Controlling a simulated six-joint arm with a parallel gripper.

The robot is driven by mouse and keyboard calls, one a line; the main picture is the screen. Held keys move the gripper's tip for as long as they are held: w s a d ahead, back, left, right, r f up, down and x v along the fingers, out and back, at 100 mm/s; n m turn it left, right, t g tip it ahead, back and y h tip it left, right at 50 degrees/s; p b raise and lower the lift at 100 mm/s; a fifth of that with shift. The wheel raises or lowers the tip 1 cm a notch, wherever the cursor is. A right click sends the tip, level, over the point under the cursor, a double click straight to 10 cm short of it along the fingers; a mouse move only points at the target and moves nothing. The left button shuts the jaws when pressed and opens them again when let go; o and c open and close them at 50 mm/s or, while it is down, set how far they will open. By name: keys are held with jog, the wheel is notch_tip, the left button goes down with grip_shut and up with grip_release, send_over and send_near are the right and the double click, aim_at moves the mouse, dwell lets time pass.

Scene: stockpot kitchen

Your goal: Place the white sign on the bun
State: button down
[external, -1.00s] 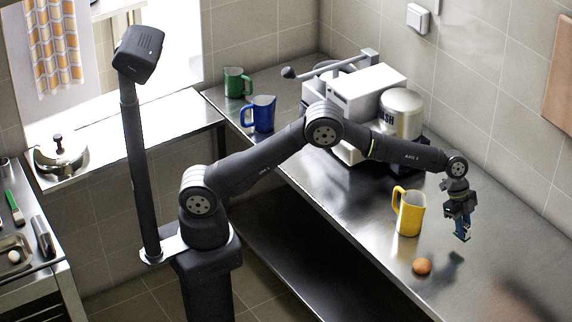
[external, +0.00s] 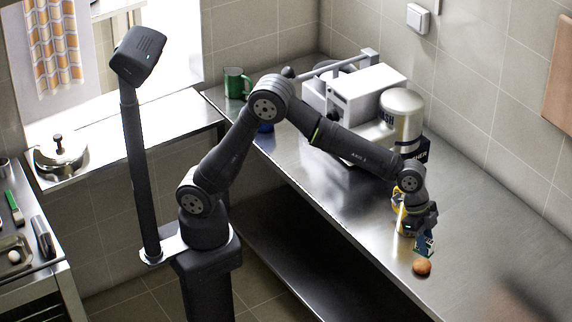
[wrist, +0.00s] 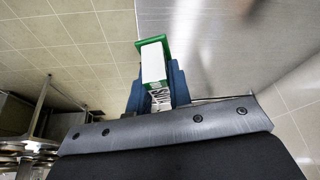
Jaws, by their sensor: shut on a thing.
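In the wrist view the sign stands between the blue fingers of the gripper (wrist: 157,90). In the external view the sign (external: 429,246) shows only as a small white and green patch at the fingertips. The bun (external: 422,268), round and orange-brown, lies on the steel counter just below the gripper and sign. Whether the sign touches the bun is hard to tell. The bun does not show in the wrist view.
A yellow mug (external: 398,198) stands behind my gripper, mostly hidden by it. A white machine with a metal canister (external: 401,112) stands farther back on the counter. A blue mug (external: 265,128) is mostly hidden behind my arm, near a green mug (external: 234,84). The counter right of the bun is clear.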

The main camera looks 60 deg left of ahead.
jog(key=s+a+n, duration=0.1)
jog(key=s, duration=0.4)
send_over(428, 263)
jog(key=a, duration=0.1)
jog(key=shift+t, duration=0.3)
jog(key=f, duration=0.6)
jog(key=shift+s+a, duration=0.15)
jog(key=shift+s, duration=0.2)
jog(key=shift+f, duration=2.05)
jog(key=c, duration=1.8)
grip_release()
jog(key=shift+f, duration=0.2)
jog(key=o, duration=0.5)
jog(key=shift+r, duration=0.1)
